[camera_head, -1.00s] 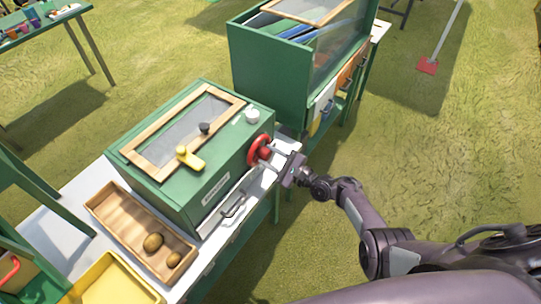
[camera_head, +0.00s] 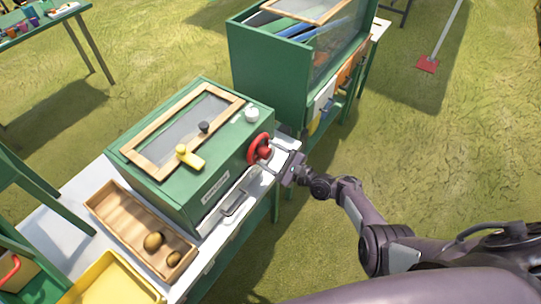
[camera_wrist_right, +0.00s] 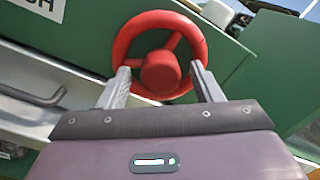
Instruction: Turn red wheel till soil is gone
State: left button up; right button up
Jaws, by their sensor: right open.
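The red wheel (camera_head: 260,148) is mounted on the right end of the front side of a green box (camera_head: 205,150) on a white-topped table. In the right wrist view the wheel (camera_wrist_right: 160,52) shows its rim, spokes and round hub. My right gripper (camera_head: 280,163) is at the wheel. In the wrist view its two fingers (camera_wrist_right: 162,82) are spread on either side of the lower part of the wheel; whether they touch the rim I cannot tell. The box's lid has a wood-framed window (camera_head: 188,130). No soil can be made out through it. My left gripper is not in view.
A wooden tray (camera_head: 112,212) with two brown potato-like lumps and a yellow tray (camera_head: 112,280) stand left of the box. A second green cabinet (camera_head: 270,75) stands behind. Open grass lies to the right.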

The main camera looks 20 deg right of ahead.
jog(key=v, duration=0.8)
jog(key=shift+p, duration=0.4)
jog(key=shift+w, duration=0.1)
dwell(0.6)
jog(key=s+a+f+n+g+h+b, duration=0.15)
jog(key=s+f+n, duration=0.3)
jog(key=f, duration=0.45)
jog(key=s+f+n+g+h+b, duration=0.1)
jog(key=s+f+n+g+h, duration=0.15)
jog(key=s+f, duration=0.5)
jog(key=s+a+f+n+g+h+b, duration=0.1)
jog(key=s+f+n+g+b, duration=0.2)
jog(key=f, duration=0.8)
jog(key=s+d+f+n+g+h, duration=0.1)
jog(key=s+f+n, duration=0.3)
jog(key=s, duration=0.5)
jog(key=s+d+f+n+g+h+b, duration=0.1)
jog(key=s+f+n+g+h, duration=0.1)
jog(key=s+f+n, duration=0.3)
jog(key=s+d+f+n+g+h+b, duration=0.1)
jog(key=s+f+n, duration=0.4)
jog(key=s, duration=0.9)
jog(key=f+g+h, duration=0.1)
jog(key=g, duration=0.1)
jog(key=shift+g+h, duration=0.3)
jog(key=shift+g, duration=0.1)
jog(key=shift+f, duration=0.1)
